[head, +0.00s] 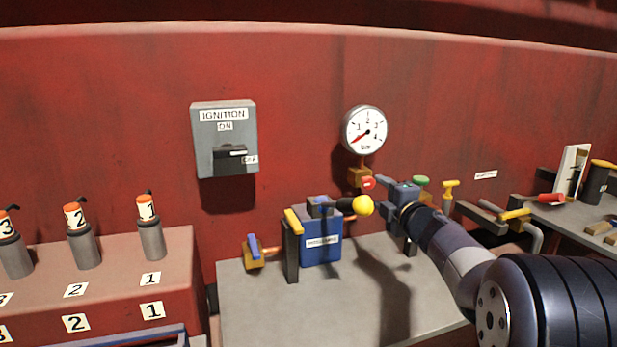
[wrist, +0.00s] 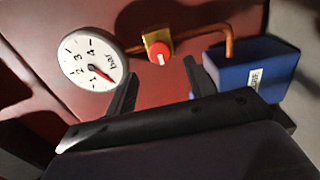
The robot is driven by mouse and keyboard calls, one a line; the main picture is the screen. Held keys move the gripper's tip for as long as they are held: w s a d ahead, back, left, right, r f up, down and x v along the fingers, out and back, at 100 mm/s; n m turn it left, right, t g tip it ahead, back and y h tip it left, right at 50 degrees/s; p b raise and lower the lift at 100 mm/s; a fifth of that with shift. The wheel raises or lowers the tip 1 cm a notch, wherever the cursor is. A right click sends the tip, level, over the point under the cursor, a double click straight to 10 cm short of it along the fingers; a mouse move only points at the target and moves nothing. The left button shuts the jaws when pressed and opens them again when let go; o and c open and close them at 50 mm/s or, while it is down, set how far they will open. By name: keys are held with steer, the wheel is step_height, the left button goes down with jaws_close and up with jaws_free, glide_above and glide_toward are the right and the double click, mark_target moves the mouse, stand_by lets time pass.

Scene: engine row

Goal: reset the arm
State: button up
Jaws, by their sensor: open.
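My gripper (wrist: 162,88) is open in the wrist view, with two dark fingers apart and nothing between them. A red round knob on a brass valve (wrist: 153,37) lies beyond the fingers, apart from them. In the head view my arm reaches in from the lower right, and my gripper (head: 400,192) is raised above the grey bench, right of the blue box (head: 320,250). The brass valve (head: 357,175) with its red knob is on the red wall just to its upper left. The fingertips are hard to make out there.
A round gauge (head: 365,130) hangs above the valve. A grey ignition switch box (head: 224,138) is on the wall. Numbered cylinders stand on a red ledge (head: 120,255) at left. The front of the grey bench (head: 330,310) is clear.

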mark_target(370, 182)
steer(key=x, duration=0.5)
steer(key=shift+s, duration=0.1)
steer(key=shift+w+a+r+m+p, duration=0.15)
steer(key=shift+w+m+p, duration=0.15)
steer(key=shift+p, duration=0.3)
steer(key=shift+s+r+m+p, duration=0.15)
steer(key=shift+m+p, duration=0.65)
steer(key=shift+m, duration=0.4)
steer(key=m+p, duration=0.4)
steer(key=m, duration=0.2)
steer(key=shift+m+p, duration=0.3)
steer(key=shift+p, duration=0.05)
steer(key=m+p, duration=0.4)
steer(key=shift+d+m, duration=0.2)
steer(key=shift+m, duration=0.1)
steer(key=m+p, duration=0.3)
steer(key=p, duration=0.1)
steer(key=shift+m, duration=0.4)
steer(key=shift+b+v, duration=0.35)
steer(key=shift+v, duration=0.4)
steer(key=shift+s+d, duration=0.25)
steer(key=shift+s, duration=0.15)
